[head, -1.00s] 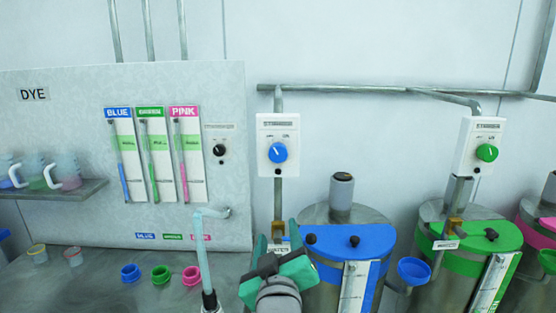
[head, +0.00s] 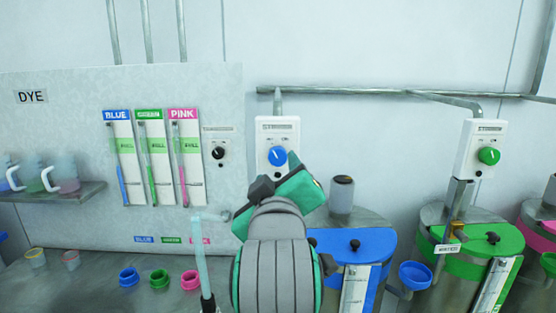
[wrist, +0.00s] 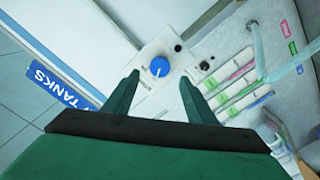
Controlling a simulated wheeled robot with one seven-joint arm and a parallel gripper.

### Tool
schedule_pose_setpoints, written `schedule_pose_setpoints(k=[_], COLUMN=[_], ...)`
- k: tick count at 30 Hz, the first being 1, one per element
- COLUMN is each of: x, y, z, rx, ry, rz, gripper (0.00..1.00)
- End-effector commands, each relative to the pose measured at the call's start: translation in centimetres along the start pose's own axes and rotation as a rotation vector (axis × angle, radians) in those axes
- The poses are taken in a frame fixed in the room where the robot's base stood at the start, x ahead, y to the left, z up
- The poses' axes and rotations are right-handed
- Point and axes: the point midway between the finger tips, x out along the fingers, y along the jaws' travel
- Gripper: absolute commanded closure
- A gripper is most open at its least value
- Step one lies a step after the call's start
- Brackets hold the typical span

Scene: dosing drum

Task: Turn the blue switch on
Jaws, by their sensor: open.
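The blue switch (head: 277,156) is a round blue knob with a pale pointer mark, on a white wall box (head: 277,132) above the blue-lidded drum. The pointer leans up and left in the head view. In the wrist view the blue knob (wrist: 159,67) lies ahead, between and beyond my fingertips. My gripper (wrist: 160,85) is open and empty, its two green fingers apart. In the head view my gripper (head: 283,183) is just below the box and covers its lower part. I see no contact with the knob.
A green knob (head: 488,156) sits on a second white box at the right. The blue-lidded drum (head: 352,243) stands below right. The dye panel (head: 70,130) with several tubes is at the left. A black knob (head: 218,152) is on that panel.

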Motion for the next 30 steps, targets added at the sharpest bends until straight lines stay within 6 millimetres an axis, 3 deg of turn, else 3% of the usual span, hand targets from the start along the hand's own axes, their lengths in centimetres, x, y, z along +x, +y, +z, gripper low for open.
schedule_pose_setpoints(k=[6, 12, 26, 30], x=[4.0, 6.5, 7.6, 7.6], y=[0.0, 0.0, 0.0, 0.0], z=[0.1, 0.0, 0.0, 0.0], rx=[0.001, 0.001, 0.001, 0.001], ry=[-0.002, -0.001, 0.001, 0.001], rz=[-0.001, 0.000, 0.001, 0.001], gripper=[0.49, 0.49, 0.49, 0.82])
